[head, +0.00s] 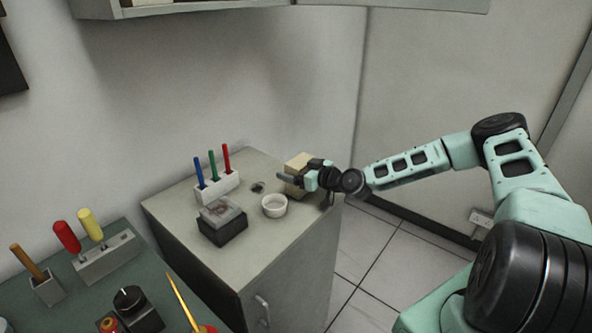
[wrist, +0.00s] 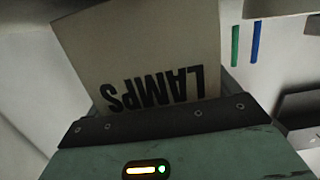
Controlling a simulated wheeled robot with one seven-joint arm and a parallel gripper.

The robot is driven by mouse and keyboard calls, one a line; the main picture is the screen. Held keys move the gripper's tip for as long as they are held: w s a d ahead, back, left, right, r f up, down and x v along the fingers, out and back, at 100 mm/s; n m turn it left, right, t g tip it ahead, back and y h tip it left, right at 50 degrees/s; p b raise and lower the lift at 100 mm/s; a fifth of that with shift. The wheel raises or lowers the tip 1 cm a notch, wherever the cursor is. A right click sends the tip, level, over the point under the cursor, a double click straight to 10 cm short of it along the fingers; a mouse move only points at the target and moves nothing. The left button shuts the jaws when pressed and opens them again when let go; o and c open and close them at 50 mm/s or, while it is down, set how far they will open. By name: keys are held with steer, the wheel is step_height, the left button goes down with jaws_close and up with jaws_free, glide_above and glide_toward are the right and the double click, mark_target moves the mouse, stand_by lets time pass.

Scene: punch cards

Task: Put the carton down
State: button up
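The carton (head: 299,162) is a beige box at the far right part of the grey cabinet top (head: 262,246) in the head view. In the wrist view the carton (wrist: 140,45) fills the upper middle, with the word LAMPS upside down on its near face. My gripper (head: 290,180) comes from the right and is shut on the carton, with a dark finger across its near side. The carton looks slightly tilted in the wrist view. Its underside is hidden, so I cannot tell whether it touches the cabinet top.
A white bowl (head: 274,206) stands just in front of the carton. A white holder (head: 218,188) with blue, green and red sticks stands to the left. A dark box (head: 222,228) stands near the front. A green bench (head: 75,300) holds tools. The cabinet's right edge is close.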

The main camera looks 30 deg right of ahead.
steer(key=shift+o, duration=0.6)
